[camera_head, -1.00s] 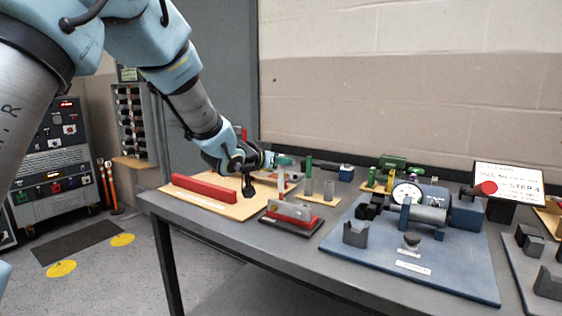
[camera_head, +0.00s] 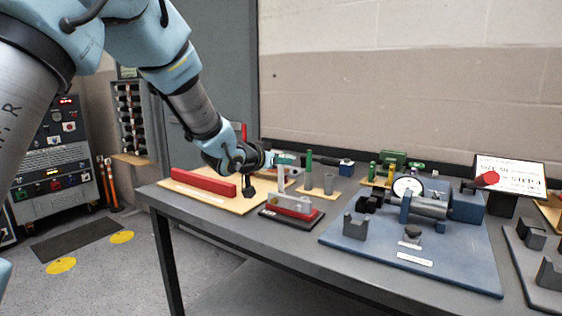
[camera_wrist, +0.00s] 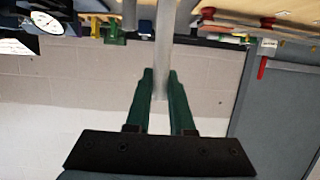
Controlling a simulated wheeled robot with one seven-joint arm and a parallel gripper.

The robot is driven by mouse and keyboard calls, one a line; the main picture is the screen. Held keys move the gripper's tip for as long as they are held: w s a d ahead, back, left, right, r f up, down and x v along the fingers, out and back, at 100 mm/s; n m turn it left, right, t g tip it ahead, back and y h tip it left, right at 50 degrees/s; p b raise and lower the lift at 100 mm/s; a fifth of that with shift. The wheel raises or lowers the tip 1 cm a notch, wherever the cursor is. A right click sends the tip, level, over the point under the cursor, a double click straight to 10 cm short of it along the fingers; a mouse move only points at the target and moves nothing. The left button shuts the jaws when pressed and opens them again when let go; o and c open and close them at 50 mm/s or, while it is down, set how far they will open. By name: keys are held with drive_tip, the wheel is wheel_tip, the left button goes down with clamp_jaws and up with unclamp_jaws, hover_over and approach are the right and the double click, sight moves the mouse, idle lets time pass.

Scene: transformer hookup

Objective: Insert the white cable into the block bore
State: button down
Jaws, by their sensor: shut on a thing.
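My gripper (camera_head: 285,159) has green fingers and is shut on the white cable (camera_head: 281,180), a pale straight rod held upright. In the wrist view, the cable (camera_wrist: 164,45) runs between the two fingers (camera_wrist: 160,80). In the head view, its lower end is close to a small grey block on a red and black base (camera_head: 292,206). Whether the end touches that block or stands behind it cannot be told. No bore opening can be made out.
A long red bar (camera_head: 203,184) lies on a wooden board at left. Green and grey posts (camera_head: 308,168) stand just right of the cable. A blue plate (camera_head: 450,262) with a dial gauge (camera_head: 406,187) fills the right. The table's front left is clear.

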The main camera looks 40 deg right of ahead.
drive_tip(key=c, duration=0.7)
unclamp_jaws()
drive_tip(key=shift+r+p, duration=1.95)
drive_tip(key=shift+r, duration=0.6)
drive_tip(key=b+v, duration=0.2)
drive_tip(key=v, duration=0.8)
drive_tip(key=shift+a, duration=0.35)
drive_tip(key=shift+r, duration=0.15)
